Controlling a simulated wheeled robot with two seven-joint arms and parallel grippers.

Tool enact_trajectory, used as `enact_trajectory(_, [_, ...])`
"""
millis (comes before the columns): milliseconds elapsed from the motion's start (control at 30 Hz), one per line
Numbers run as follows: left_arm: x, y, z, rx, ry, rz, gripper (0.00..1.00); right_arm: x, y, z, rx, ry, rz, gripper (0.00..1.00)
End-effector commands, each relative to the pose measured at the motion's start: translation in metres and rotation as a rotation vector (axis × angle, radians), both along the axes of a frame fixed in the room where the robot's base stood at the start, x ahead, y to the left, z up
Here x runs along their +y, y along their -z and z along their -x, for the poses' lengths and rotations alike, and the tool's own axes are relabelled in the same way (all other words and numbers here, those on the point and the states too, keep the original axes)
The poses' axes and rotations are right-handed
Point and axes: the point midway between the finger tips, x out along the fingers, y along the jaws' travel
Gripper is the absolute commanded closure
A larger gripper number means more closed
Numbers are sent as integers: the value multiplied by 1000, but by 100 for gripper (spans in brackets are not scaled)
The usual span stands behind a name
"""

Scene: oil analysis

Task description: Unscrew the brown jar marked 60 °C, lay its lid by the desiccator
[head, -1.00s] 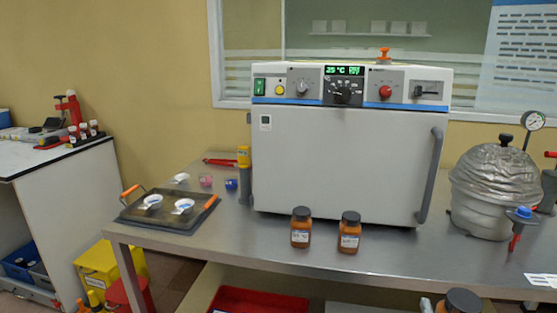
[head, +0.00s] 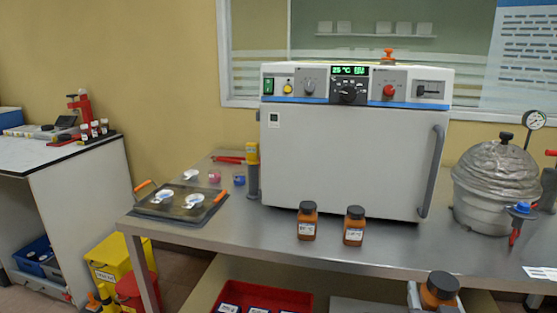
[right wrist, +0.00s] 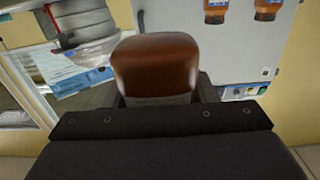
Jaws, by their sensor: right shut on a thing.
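A brown jar with a dark lid (head: 441,283) is in my right gripper (head: 432,303), at the bottom right of the head view, in front of the bench edge. In the right wrist view the jar's brown body (right wrist: 155,66) sits between the fingers of the shut gripper (right wrist: 160,97); its label faces are mostly hidden. Two more brown lidded jars, the left one (head: 307,225) and the right one (head: 354,230), stand upright before the oven; their labels are too small to read surely. The foil-wrapped desiccator (head: 496,185) stands on the right. My left gripper is out of view.
The steel bench (head: 420,250) is bare between the jars and the desiccator. The oven (head: 350,160) stands at the back. A tray (head: 178,217) with small dishes lies at the left. A red bin (head: 262,294) is below the bench; a white sheet (head: 540,273) lies at the right.

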Motion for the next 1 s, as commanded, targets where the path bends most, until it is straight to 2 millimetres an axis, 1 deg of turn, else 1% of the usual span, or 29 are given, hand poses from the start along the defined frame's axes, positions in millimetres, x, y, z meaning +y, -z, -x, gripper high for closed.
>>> enact_trajectory(33, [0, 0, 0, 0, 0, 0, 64, 3, 8, -11, 10, 0, -2, 89])
enact_trajectory(200, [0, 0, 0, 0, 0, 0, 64, 15, 36, -47, 14, 17, -4, 89])
enact_trajectory(267, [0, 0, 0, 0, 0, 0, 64, 20, 48, -58, 13, 23, -4, 89])
enact_trajectory(400, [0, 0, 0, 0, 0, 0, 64, 35, 79, -81, 11, 34, 2, 89])
enact_trajectory(600, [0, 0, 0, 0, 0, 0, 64, 56, 119, -97, 4, 42, 14, 89])
enact_trajectory(800, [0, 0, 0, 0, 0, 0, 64, 76, 154, -103, -4, 41, 27, 89])
enact_trajectory(833, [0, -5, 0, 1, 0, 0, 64, 76, 152, -103, -7, 40, 29, 89])
enact_trajectory(867, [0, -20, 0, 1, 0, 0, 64, 74, 138, -103, -10, 32, 34, 89])
enact_trajectory(900, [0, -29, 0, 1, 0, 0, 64, 72, 132, -103, -10, 20, 38, 89])
enact_trajectory(1000, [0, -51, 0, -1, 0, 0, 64, 71, 120, -103, -9, -14, 47, 89])
